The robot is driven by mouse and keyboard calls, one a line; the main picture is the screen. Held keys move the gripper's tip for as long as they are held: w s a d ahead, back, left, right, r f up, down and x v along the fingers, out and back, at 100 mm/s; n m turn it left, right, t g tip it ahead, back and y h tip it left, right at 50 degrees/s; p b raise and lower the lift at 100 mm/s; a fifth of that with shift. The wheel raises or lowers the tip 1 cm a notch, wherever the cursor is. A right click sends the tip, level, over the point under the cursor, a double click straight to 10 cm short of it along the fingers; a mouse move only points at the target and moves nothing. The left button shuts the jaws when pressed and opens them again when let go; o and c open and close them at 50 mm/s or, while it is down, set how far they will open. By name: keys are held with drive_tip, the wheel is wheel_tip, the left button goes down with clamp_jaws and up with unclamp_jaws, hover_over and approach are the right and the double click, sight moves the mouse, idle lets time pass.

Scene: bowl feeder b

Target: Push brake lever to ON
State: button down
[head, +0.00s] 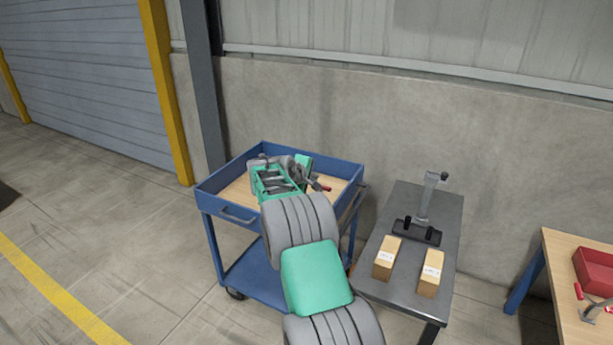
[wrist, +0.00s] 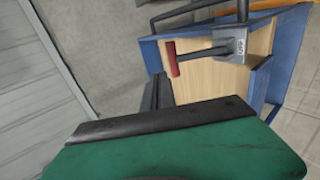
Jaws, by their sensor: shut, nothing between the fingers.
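The brake lever has a red grip (wrist: 172,60) on a thin grey rod. The rod runs to a grey block (wrist: 228,42) with a small label that looks like OFF, though it is tilted and hard to read. In the head view, the red grip (head: 324,188) shows just right of my gripper (head: 283,178), over the cart. In the wrist view, my gripper's dark fingers (wrist: 156,92) are together and empty. They appear below and a little left of the red grip, apart from it in the picture; the depth gap is unclear. My arm hides part of the cart.
The blue cart (head: 228,212) has a raised rim around a wooden top. A grey table (head: 400,275) to its right bears two small boxes (head: 386,258) and a stand (head: 426,205). A wooden bench (head: 560,270) with a red bin (head: 595,270) is far right. The floor at left is clear.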

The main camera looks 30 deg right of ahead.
drive_tip(key=r+v, duration=0.1)
drive_tip(key=v, duration=0.6)
drive_tip(key=shift+d+r+b, duration=0.2)
drive_tip(key=shift+d+b, duration=0.1)
drive_tip(key=shift+b, duration=0.15)
drive_tip(key=shift+w, duration=0.1)
